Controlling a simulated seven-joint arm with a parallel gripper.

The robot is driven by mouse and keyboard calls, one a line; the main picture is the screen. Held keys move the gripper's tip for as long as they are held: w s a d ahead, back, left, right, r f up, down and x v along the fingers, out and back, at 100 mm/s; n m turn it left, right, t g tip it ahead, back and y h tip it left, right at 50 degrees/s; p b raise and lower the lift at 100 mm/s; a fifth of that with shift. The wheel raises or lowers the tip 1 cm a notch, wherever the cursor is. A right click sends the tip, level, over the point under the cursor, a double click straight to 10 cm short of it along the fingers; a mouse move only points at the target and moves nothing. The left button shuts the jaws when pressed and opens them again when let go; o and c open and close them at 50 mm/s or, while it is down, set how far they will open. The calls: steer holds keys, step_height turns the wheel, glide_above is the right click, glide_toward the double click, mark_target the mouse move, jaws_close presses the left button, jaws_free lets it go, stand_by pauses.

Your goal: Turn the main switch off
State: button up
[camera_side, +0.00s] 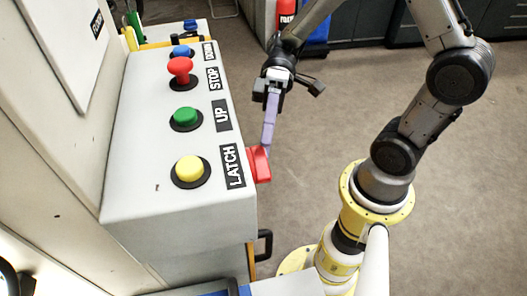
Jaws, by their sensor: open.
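A red switch handle (259,164) sticks out from the right side of the grey control box (145,190), beside the LATCH label; I take it for the main switch. My gripper (267,146) reaches down from above, with its long lilac fingers ending at the red handle. The fingers overlap one another in this view, so the gap between them is hidden. The tips look close to or touching the handle; I cannot tell which. Nothing is seen held in the gripper. Which position the switch is in cannot be read.
The box top carries a yellow LATCH button (189,169), a green UP button (186,118), a red STOP button (180,70) and a blue DOWN button (181,52). A black side handle (264,245) sits lower down. Open floor (320,150) lies right of the box.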

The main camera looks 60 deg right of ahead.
mark_target(264, 150)
steer(key=shift+x, duration=1.65)
jaws_close()
